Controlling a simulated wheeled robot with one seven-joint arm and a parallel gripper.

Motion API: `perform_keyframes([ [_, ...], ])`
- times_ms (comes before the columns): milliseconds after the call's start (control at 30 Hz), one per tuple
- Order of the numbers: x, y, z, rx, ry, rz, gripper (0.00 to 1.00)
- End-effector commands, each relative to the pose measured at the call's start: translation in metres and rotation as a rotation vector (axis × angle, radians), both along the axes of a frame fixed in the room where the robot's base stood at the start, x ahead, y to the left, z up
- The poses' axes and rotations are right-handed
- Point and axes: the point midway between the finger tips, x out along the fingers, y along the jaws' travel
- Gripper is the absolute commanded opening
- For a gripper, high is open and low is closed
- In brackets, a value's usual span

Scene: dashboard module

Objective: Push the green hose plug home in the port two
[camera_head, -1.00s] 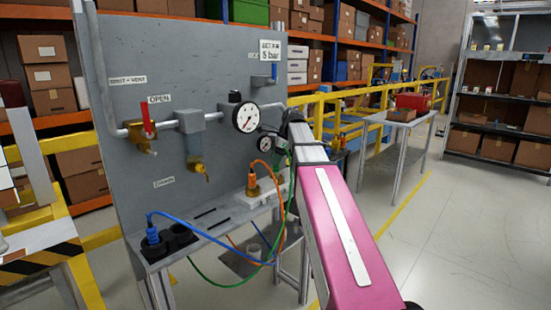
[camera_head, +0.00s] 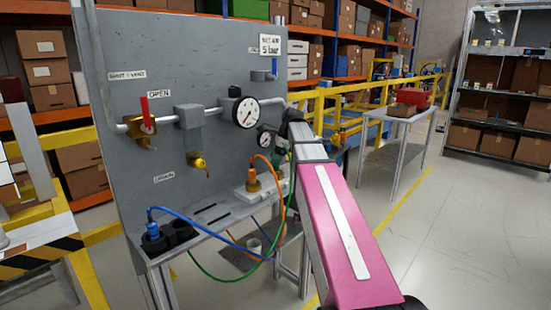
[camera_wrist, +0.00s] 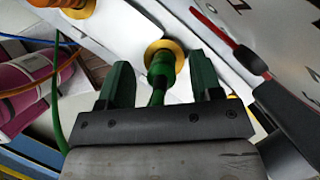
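In the wrist view the green hose plug (camera_wrist: 161,68) stands at a brass port ring (camera_wrist: 164,47) on a pale block, its far end at the ring. How deep it sits cannot be told. My gripper (camera_wrist: 160,75) has its two green fingers on either side of the plug, with gaps on both sides. In the head view my arm hides most of the gripper and this plug. The green hose (camera_head: 235,277) loops below the bench and rises by my arm. No port number is readable.
An orange plug (camera_head: 252,178) stands on the white block left of my gripper; it also shows in the wrist view (camera_wrist: 75,6). A blue plug (camera_head: 152,230) sits in a black socket at the bench's left. A gauge (camera_head: 245,112) and a red-handled valve (camera_head: 146,115) are on the panel.

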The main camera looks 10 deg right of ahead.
Motion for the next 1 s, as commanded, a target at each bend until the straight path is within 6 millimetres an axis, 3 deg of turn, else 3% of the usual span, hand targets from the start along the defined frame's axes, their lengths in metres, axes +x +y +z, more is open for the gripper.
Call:
perform_keyframes([
  [267,0.000,-0.002,0.005,0.000,-0.001,0.000,0.59],
  [700,-0.002,-0.030,0.072,0.000,-0.002,-0.001,0.59],
  [1000,-0.004,-0.041,0.098,0.000,0.000,0.000,0.59],
])
